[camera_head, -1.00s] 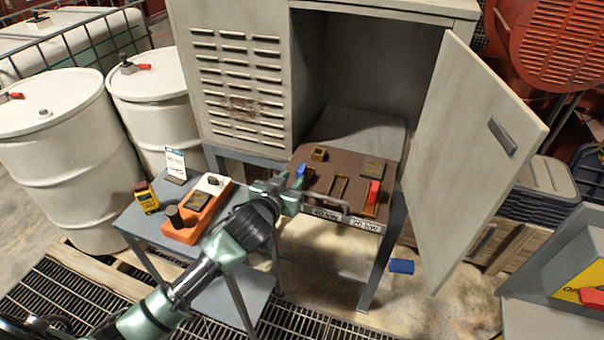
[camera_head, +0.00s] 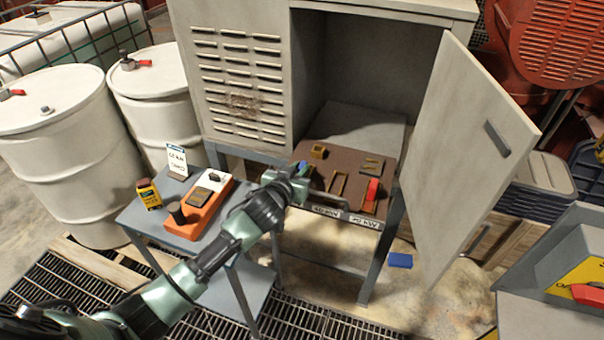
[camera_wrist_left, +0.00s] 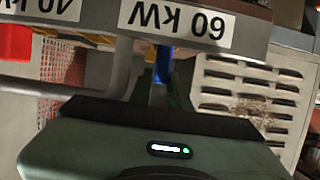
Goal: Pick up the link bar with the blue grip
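The blue grip (camera_head: 303,167) of the link bar shows at the left side of the brown panel (camera_head: 335,160), just beyond my left gripper (camera_head: 292,184). My gripper hides most of the bar below it. In the left wrist view the blue grip (camera_wrist_left: 163,63) stands ahead of the gripper body, near the middle, below the upside-down "60 kW" label (camera_wrist_left: 180,23). The fingers are dark and partly hidden, so I cannot tell whether they are open or touch the grip. My right gripper is not in view.
A red grip (camera_head: 372,190) sits at the panel's right, near a grey handle rail along the front edge. The cabinet door (camera_head: 470,150) stands open at right. An orange device (camera_head: 207,208) and yellow box (camera_head: 148,194) are on the side table. A blue block (camera_head: 400,260) lies on the floor.

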